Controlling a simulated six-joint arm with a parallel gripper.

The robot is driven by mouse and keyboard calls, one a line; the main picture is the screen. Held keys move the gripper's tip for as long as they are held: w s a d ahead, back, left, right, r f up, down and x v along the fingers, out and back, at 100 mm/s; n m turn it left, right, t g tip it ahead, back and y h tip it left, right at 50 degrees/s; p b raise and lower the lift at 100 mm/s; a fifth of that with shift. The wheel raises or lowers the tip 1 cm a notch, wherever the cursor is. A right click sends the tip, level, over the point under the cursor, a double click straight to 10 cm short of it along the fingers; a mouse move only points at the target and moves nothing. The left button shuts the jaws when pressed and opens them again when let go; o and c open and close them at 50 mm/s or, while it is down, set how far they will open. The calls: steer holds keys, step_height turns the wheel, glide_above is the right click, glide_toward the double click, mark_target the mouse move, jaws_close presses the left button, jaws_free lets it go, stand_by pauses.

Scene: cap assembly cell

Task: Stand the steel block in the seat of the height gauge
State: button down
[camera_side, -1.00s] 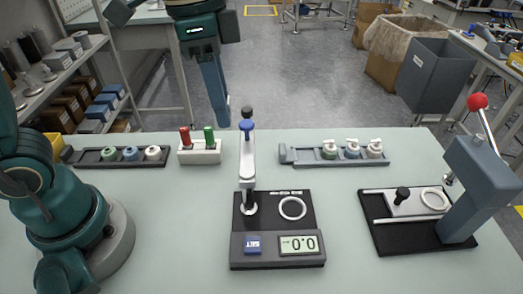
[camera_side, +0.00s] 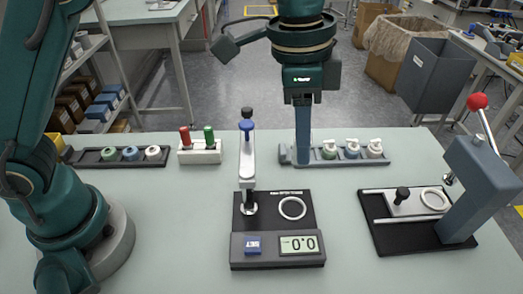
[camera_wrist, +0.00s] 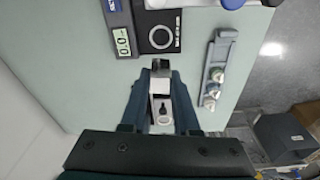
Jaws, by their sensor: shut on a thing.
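The height gauge (camera_side: 278,250) is a black and grey unit on the table's middle, with a white ring seat (camera_side: 293,208), an upright post and a display reading 0.0. The ring looks empty. The gauge also shows at the top of the wrist view (camera_wrist: 150,18). My gripper (camera_side: 303,163) points down from above, in front of the far rail in the picture, behind and above the gauge. In the wrist view its jaws are shut on the small steel block (camera_wrist: 161,66) at their tips. The side view does not show the block clearly.
A rail with several caps (camera_side: 328,160) lies behind the gauge. A hand press (camera_side: 470,205) with a red knob stands at the right. A white holder with red and green pins (camera_side: 200,154) and a dark rail (camera_side: 90,158) are at the back left.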

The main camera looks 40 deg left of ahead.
steer(key=shift+f, duration=5.5)
steer(key=shift+f, duration=0.3)
steer(key=shift+f, duration=0.3)
steer(key=shift+f, duration=0.15)
steer(key=c, duration=0.6)
jaws_free()
step_height(320, 180, up, 7)
steer(key=shift+r, duration=0.1)
